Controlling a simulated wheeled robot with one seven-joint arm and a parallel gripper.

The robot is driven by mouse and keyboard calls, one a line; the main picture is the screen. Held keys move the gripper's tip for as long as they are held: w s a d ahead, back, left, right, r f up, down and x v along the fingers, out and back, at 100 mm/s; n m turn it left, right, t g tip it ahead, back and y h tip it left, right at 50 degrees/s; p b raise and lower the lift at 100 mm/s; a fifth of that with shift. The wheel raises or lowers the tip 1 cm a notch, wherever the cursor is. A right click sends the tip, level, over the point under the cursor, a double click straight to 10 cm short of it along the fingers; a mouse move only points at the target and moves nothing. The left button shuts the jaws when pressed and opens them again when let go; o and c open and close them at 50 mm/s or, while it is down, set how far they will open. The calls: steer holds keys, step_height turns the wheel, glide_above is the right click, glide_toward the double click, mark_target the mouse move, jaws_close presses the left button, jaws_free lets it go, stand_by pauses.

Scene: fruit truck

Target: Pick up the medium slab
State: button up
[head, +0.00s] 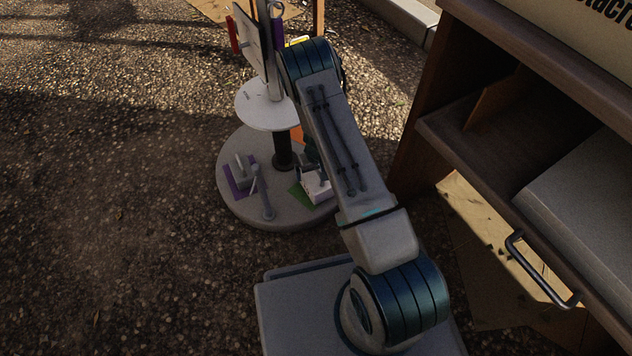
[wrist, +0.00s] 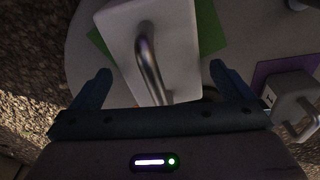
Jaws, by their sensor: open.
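My gripper (wrist: 160,70) is open, one finger to each side of a pale slab with a bent metal handle (wrist: 178,22). The handle rises between the fingers, and neither finger visibly touches the slab. The slab sits on a green patch (wrist: 210,32); in the head view this slab (head: 316,186) is partly hidden by my arm. A smaller-looking grey slab with a handle (wrist: 293,95) stands on a purple patch (wrist: 272,70) to the right; it also shows in the head view (head: 243,172). I cannot read which slab is the medium one.
The slabs stand on a round grey base (head: 235,205) with a dark post (head: 283,148) and a round upper shelf (head: 262,110). A wooden cabinet (head: 480,120) stands on the right. Open gravel lies to the left.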

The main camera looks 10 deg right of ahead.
steer(key=c, duration=1.8)
steer(key=shift+w+r, duration=0.1)
steer(key=shift+r, duration=0.05)
steer(key=shift+c, duration=0.5)
steer(key=shift+r, duration=0.1)
